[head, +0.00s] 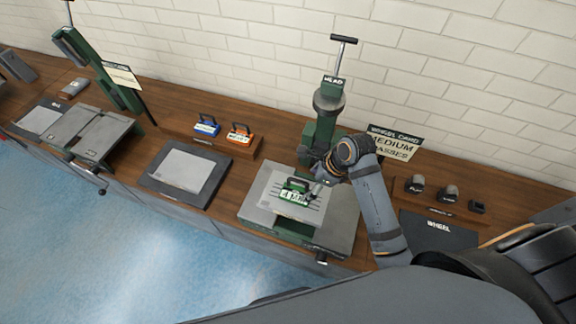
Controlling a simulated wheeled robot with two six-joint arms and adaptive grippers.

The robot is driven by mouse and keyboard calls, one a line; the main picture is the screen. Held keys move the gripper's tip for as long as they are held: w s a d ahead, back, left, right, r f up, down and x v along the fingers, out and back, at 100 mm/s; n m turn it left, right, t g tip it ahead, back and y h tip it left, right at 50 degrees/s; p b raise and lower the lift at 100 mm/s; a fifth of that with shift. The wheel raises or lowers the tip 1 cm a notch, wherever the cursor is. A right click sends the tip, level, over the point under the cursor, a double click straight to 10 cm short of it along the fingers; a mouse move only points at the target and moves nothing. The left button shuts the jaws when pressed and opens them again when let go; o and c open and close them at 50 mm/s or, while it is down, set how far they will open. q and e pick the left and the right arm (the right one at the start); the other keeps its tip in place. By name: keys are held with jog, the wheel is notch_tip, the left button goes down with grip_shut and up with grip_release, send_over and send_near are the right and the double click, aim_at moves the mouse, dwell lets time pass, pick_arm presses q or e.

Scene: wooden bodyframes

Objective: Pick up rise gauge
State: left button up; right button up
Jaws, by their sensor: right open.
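A green gauge block (295,191) with a dark handle and a white label, seemingly "4 MM", sits on the grey plate (262,212) of the green machine (321,128). I take it as the rise gauge, though its label is too small to read surely. My right gripper (318,186) is open just right of the gauge, close to its handle. Its fingers are small and partly hidden, so I cannot tell if they touch the handle. My left gripper is not in view.
A blue gauge (207,126) and an orange gauge (239,134) stand in a wooden rack behind a dark pad (159,190). The machine's column rises just behind my right gripper. A sign (394,144) and small dark blocks (447,193) are on the right.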

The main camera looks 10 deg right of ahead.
aim_at(297, 193)
jog(key=shift+w, duration=0.6)
jog(key=shift+s+a+f, duration=0.2)
jog(key=shift+s+f, duration=0.05)
jog(key=shift+f, duration=0.15)
jog(key=shift+s+a+f, duration=0.2)
jog(key=shift+f, duration=0.2)
jog(key=shift+p+x, duration=0.4)
jog(key=shift+x, duration=0.8)
jog(key=x, duration=0.1)
jog(key=p+x, duration=0.1)
jog(key=x, duration=0.1)
jog(key=shift+w+r, duration=0.1)
jog(key=shift+w, duration=0.1)
jog(key=shift+p+x, duration=0.45)
jog(key=shift+x, duration=0.8)
jog(key=shift+f, duration=0.4)
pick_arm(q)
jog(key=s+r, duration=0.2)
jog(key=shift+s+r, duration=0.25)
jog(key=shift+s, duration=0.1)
pick_arm(e)
jog(key=c, duration=1.4)
jog(key=shift+r, duration=0.1)
jog(key=shift+c, duration=0.2)
